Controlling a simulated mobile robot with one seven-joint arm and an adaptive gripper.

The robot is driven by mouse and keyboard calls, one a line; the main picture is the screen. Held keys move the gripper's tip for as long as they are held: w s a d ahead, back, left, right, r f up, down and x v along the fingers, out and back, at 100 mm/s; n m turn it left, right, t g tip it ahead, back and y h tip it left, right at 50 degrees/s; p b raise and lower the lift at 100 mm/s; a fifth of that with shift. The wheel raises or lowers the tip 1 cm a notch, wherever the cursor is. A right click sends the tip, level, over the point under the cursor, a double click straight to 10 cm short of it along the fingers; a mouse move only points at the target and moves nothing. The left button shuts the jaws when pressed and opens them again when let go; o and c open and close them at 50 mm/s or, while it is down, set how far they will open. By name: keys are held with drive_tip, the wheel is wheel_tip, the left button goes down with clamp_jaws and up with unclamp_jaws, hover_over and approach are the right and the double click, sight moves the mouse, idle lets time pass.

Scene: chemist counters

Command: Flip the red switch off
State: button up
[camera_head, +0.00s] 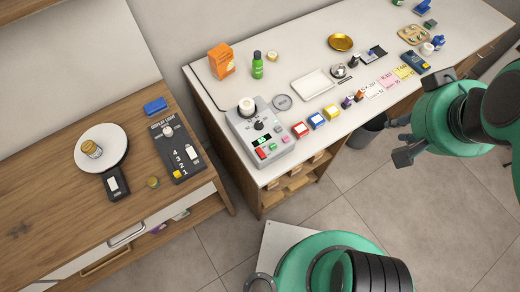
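A grey control box (243,129) stands at the near left corner of the white counter, with a white round jar (246,105) on top and a small green display. A small red switch (261,153) sits low on its front face. Its on or off position is too small to tell. My gripper (402,139) is at the right, over the floor in front of the counter, well apart from the box. Its two dark fingers are spread, with nothing between them.
Small coloured boxes (316,121) stand right of the control box along the counter's front edge. A dark bin (368,134) stands on the floor below. A wooden counter (60,215) at the left holds a dark display-light panel (180,155).

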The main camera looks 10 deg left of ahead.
drive_tip(key=shift+w+a, duration=0.1)
clamp_jaws()
drive_tip(key=w+a+n, duration=0.1)
drive_tip(key=n, duration=0.1)
drive_tip(key=n+g+h+p, duration=0.1)
drive_tip(key=n+g+p, duration=0.6)
drive_tip(key=n, duration=1.8)
hover_over(261, 152)
drive_tip(key=w+a, duration=0.2)
wheel_tip(261, 152, down, 20)
drive_tip(key=shift+a+r, duration=0.15)
drive_tip(key=shift+r, duration=0.1)
drive_tip(key=shift+f, duration=0.15)
drive_tip(key=f, duration=0.4)
drive_tip(key=s+d+f+b, duration=0.1)
drive_tip(key=f, duration=0.8)
drive_tip(key=shift+s+d+f, duration=0.3)
drive_tip(key=shift+s+d, duration=0.05)
drive_tip(key=shift+d, duration=0.05)
